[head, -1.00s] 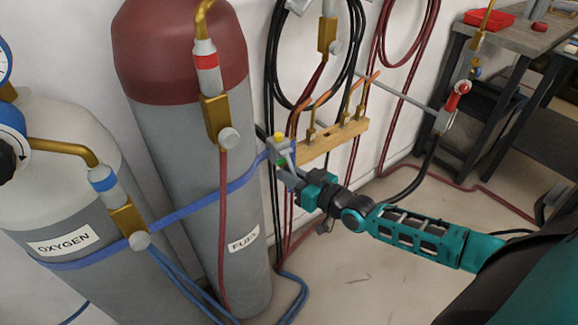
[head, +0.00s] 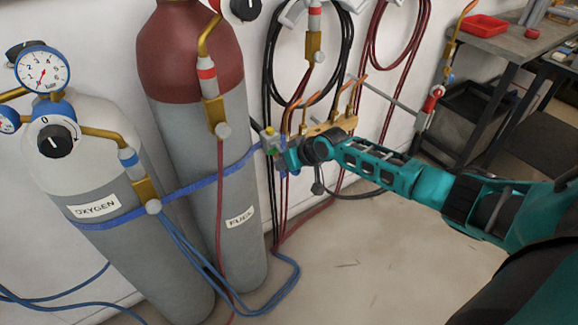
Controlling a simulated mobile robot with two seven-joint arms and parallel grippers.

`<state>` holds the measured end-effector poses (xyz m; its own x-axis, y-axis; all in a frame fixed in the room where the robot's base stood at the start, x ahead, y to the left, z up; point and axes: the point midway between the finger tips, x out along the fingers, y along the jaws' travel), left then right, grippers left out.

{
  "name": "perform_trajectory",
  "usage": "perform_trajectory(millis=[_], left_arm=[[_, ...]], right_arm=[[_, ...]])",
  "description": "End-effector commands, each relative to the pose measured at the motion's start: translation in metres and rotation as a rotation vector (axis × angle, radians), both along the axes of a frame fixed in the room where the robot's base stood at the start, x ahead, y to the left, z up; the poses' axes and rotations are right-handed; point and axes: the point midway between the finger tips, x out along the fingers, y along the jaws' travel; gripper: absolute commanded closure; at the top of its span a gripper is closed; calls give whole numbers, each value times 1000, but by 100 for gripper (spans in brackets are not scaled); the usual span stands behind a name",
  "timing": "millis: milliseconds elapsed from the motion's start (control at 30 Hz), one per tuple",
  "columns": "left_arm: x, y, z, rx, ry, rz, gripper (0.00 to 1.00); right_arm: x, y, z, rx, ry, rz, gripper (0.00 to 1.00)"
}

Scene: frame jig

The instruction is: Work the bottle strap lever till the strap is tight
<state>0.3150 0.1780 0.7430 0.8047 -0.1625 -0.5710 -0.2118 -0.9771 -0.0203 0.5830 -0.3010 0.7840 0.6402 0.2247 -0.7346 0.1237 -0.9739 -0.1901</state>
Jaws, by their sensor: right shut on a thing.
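The blue strap (head: 195,186) runs across the grey oxygen bottle (head: 150,245) and the red-topped fuel bottle (head: 195,115). Its right end meets a small ratchet lever (head: 269,135) with a yellow and green end, just right of the fuel bottle. My right gripper (head: 279,148) is at this lever and shut on it; its fingers are small and partly hidden by my wrist. I cannot tell from this view how tight the strap is. My left gripper is not in view.
Behind my right wrist a brass manifold (head: 325,128) with copper pipes sits at the wall. Black hoses (head: 318,100) and red hoses (head: 372,50) hang there. Blue hoses (head: 285,290) lie on the floor by the bottles. A workbench (head: 490,45) stands at right; the middle floor is clear.

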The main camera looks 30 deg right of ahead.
Motion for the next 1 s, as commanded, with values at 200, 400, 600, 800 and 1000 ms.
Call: perform_trajectory(millis=[200, 400, 600, 800, 1000], left_arm=[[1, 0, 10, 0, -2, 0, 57], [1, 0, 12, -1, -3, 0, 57], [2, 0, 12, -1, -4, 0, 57], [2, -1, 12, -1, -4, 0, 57], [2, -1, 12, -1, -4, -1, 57]], right_arm=[[-3, 0, -1, -9, 91, 2, 100], [-3, 0, -2, -10, 115, 2, 100], [-4, 0, -2, -11, 119, 2, 100], [-4, 0, -3, -12, 119, 3, 79], [-2, 0, 0, -10, 112, 2, 60]])
